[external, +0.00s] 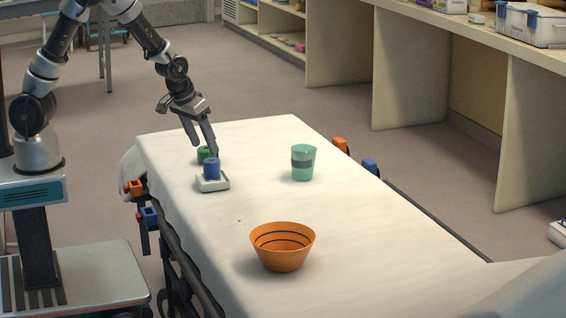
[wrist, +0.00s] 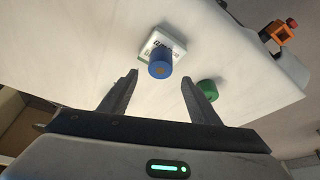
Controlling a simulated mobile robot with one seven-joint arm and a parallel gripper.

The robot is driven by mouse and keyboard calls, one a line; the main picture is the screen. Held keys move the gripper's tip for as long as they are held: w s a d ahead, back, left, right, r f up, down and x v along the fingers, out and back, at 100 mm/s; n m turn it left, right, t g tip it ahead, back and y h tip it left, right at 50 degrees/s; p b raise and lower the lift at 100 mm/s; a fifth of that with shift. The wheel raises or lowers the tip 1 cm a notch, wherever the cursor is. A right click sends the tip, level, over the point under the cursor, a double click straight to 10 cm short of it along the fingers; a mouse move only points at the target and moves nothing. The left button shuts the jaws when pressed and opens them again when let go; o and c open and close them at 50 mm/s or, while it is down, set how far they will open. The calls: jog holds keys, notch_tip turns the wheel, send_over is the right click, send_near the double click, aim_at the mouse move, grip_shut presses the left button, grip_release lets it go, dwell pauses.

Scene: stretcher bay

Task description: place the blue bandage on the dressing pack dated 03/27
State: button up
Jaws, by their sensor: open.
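The blue bandage (external: 211,168) is a small blue roll standing on a white dressing pack (external: 213,184) on the stretcher. In the wrist view the blue bandage (wrist: 161,63) sits over one edge area of the pack (wrist: 153,43), whose dark printed label is too small to read. A green roll (external: 204,154) stands on the sheet just behind; it also shows in the wrist view (wrist: 206,88). My gripper (external: 203,153) is open and empty, its fingers apart near the two rolls. In the wrist view the blue bandage is beyond the gap between the fingertips (wrist: 160,80).
An orange bowl (external: 283,247) stands toward the front of the stretcher sheet (external: 350,225). A teal cup (external: 303,163) stands right of the rolls. The sheet between them is mostly clear. A shelf counter (external: 480,35) runs along the back right.

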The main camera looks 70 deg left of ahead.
jog(key=shift+p+v, duration=0.65)
jog(key=shift+v, duration=1.5)
jog(key=s+d+r+m+t+h+b, duration=0.1)
jog(key=s+d+r+m+t, duration=0.15)
jog(key=r, duration=0.75)
jog(key=s+d+r+m+t+b, duration=0.1)
jog(key=s+r+t, duration=0.15)
jog(key=r, duration=0.85)
jog(key=s+d+f+g+p, duration=0.1)
jog(key=s+g+p, duration=0.15)
jog(key=s, duration=1.45)
notch_tip(320, 180, up, 19)
jog(key=g+p, duration=0.1)
jog(key=p, duration=1.8)
jog(key=shift+m+h, duration=0.4)
jog(key=shift+m, duration=0.05)
jog(key=shift+w+f, duration=0.1)
